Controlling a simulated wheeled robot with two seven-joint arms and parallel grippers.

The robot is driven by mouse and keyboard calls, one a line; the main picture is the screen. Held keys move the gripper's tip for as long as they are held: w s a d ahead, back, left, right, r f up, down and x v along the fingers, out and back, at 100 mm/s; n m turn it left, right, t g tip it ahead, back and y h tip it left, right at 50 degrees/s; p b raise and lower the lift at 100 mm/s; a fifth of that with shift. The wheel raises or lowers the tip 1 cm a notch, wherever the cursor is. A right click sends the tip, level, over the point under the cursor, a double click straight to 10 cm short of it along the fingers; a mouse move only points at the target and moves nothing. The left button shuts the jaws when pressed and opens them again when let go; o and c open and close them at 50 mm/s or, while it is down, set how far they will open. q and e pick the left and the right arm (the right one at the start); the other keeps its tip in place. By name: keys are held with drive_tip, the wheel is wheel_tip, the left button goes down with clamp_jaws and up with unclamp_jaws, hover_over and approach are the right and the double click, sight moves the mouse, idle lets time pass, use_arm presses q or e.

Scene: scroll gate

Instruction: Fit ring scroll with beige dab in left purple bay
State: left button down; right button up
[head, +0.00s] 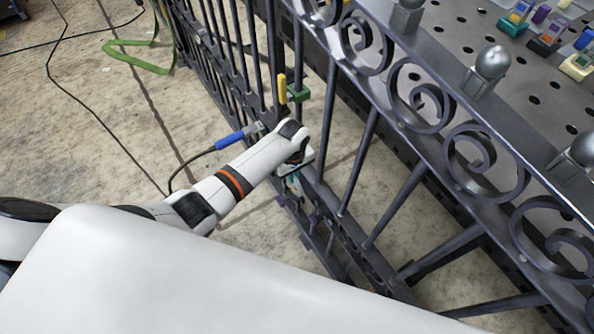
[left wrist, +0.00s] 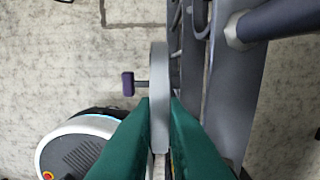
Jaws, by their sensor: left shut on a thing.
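In the left wrist view, my left gripper (left wrist: 158,125) has its green fingers shut on a grey metal piece (left wrist: 158,70), seen edge-on as a flat upright band. It looks like the ring scroll, but no beige dab shows. In the head view my left gripper (head: 294,172) is low beside the dark gate (head: 345,140), mostly hidden by its own wrist. A purple block (left wrist: 128,84) on a short stem stands just left of the held piece. Small purple spots (head: 313,222) show low on the gate, too small to tell which bay they mark. My right gripper is not in view.
Scrolls (head: 425,95) line the gate's upper band. A yellow and green clamp (head: 297,92) sits on the gate above my wrist. A blue-handled tool (head: 236,137) lies near my arm. A perforated table (head: 480,35) with small coloured items stands behind. Cables and a green strap (head: 140,66) lie on the floor.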

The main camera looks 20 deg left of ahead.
use_arm(q)
drive_tip(key=shift+f, duration=0.15)
idle(0.5)
drive_tip(key=shift+d+p, duration=0.1)
drive_tip(key=shift+p, duration=0.3)
idle(0.4)
drive_tip(key=shift+p, duration=0.3)
drive_tip(key=shift+f, duration=0.35)
idle(0.8)
drive_tip(key=shift+f+b, duration=0.85)
drive_tip(key=shift+f, duration=0.3)
idle(0.8)
drive_tip(key=c, duration=1.4)
unclamp_jaws()
